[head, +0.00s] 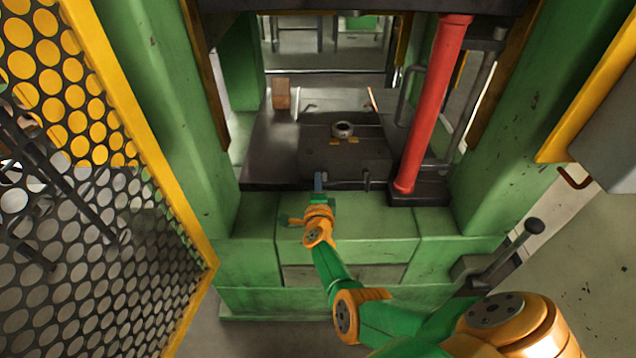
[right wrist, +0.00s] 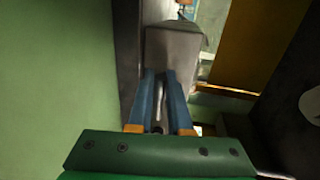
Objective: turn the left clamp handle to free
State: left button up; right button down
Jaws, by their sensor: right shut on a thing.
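My right gripper (head: 318,182) reaches from the lower right to the front edge of the dark press bed (head: 270,150). Its blue fingers also show in the right wrist view (right wrist: 166,95), close together on a thin dark piece (right wrist: 157,118). This piece is at the place of the left clamp handle; in the head view the fingers hide it, so its angle cannot be told. A second small clamp handle (head: 367,181) stands at the bed's front edge, right of my gripper and apart from it. My left gripper is not in view.
A red column (head: 432,105) stands right of the bed. A grey ring (head: 342,129) and a brown block (head: 281,95) sit on the bed. A perforated guard (head: 90,200) stands at left. A black-knobbed lever (head: 515,250) is at lower right.

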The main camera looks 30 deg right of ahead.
jog(key=shift+f, duration=0.1)
dwell(0.4)
jog(key=c, duration=0.8)
grip_release()
jog(key=shift+c, duration=0.2)
jog(key=shift+s, duration=0.1)
jog(key=p+v, duration=0.1)
jog(key=v, duration=0.1)
jog(key=p+v, duration=0.4)
jog(key=shift+a+r, duration=0.15)
jog(key=shift+r, duration=0.25)
jog(key=shift+s+a, duration=0.15)
jog(key=shift+s, duration=0.2)
jog(key=shift+f, duration=0.2)
